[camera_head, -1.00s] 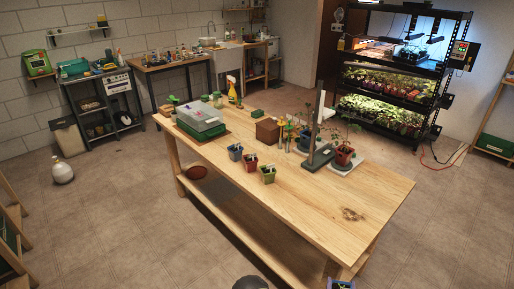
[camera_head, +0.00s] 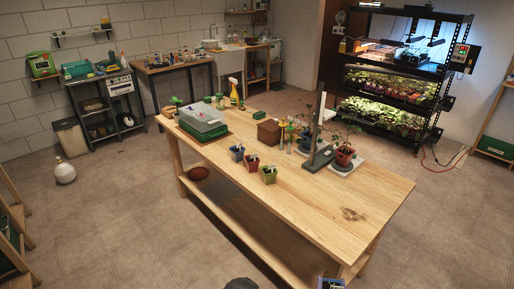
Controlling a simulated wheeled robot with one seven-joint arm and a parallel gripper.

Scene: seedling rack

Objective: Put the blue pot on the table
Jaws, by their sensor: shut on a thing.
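A blue pot (camera_head: 331,284) with pale bits at its top shows at the bottom edge, low in front of the table's near side and cut off by the frame. It is in my gripper, whose jaws are almost wholly hidden below the edge. The wooden table (camera_head: 315,208) stands in the middle of the view. Another blue pot (camera_head: 237,154) stands on it, in a row with a red pot (camera_head: 252,163) and a green pot (camera_head: 268,175).
A covered green tray (camera_head: 203,123), a brown box (camera_head: 269,132) and a grey stand (camera_head: 318,158) beside potted plants (camera_head: 344,157) occupy the back of the table. A small patch of brown debris (camera_head: 352,214) lies near its right end. The front right of the tabletop is otherwise clear.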

